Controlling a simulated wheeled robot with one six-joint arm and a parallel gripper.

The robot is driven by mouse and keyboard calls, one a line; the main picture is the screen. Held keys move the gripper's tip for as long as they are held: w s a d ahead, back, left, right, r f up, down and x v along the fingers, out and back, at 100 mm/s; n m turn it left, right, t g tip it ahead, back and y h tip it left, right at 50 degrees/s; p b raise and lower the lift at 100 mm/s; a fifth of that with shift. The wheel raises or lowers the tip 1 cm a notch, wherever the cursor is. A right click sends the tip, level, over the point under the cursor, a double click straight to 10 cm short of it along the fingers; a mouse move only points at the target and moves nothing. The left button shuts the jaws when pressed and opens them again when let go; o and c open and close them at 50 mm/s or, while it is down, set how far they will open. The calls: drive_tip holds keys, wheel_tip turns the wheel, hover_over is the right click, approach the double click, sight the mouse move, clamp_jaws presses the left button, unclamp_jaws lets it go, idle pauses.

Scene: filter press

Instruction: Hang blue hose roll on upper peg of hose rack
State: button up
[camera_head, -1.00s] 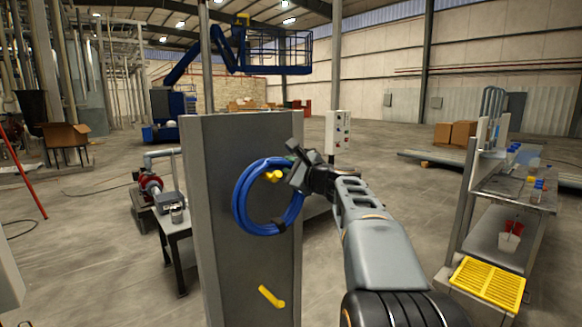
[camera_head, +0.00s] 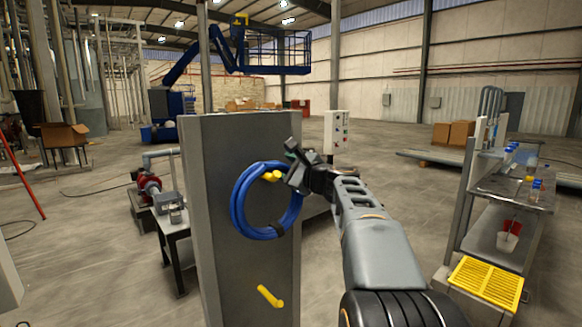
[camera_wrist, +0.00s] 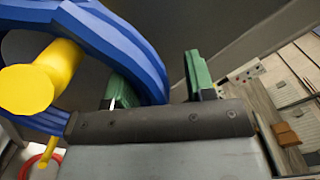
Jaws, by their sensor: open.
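The blue hose roll (camera_head: 239,205) hangs on the upper yellow peg (camera_head: 272,176) of the grey hose rack (camera_head: 245,140). The peg passes through the ring near its top. A dark strap sits at the roll's lower right. My gripper (camera_head: 291,150) is open beside the roll's upper right. In the wrist view its two green-lined fingers (camera_wrist: 157,85) stand apart, with the blue hose roll (camera_wrist: 135,40) close to the left finger and overlapping it in the picture. I cannot tell whether they touch. The upper yellow peg (camera_wrist: 45,80) shows inside the ring.
The lower yellow peg (camera_head: 270,296) is empty. A bench with a pump (camera_head: 149,188) stands left of the rack. A shelf unit (camera_head: 510,190) with cups and a yellow grate (camera_head: 487,279) stands at the right. Open floor lies between rack and shelves.

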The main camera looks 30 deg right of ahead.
drive_tip(key=shift+s, duration=0.1)
drive_tip(key=b+v, duration=0.3)
drive_tip(key=v, duration=1)
drive_tip(key=shift+s, duration=0.4)
drive_tip(key=shift+d+r, duration=0.15)
drive_tip(key=s+a+f+n+g+h, duration=0.15)
drive_tip(key=f+n+g, duration=0.35)
drive_tip(key=f, duration=0.6)
drive_tip(key=s+a+f+n+g+h, duration=0.1)
drive_tip(key=s+a+f+n+g, duration=0.3)
drive_tip(key=f, duration=0.8)
drive_tip(key=s+a+f+n+g, duration=0.2)
drive_tip(key=a+f+n, duration=0.3)
drive_tip(key=a+n, duration=0.2)
drive_tip(key=s+a+f+n+g+h+p, duration=0.1)
drive_tip(key=s+a+f+n+g, duration=0.2)
drive_tip(key=a+f+n, duration=0.2)
drive_tip(key=a+n, duration=0.2)
drive_tip(key=n, duration=0.1)
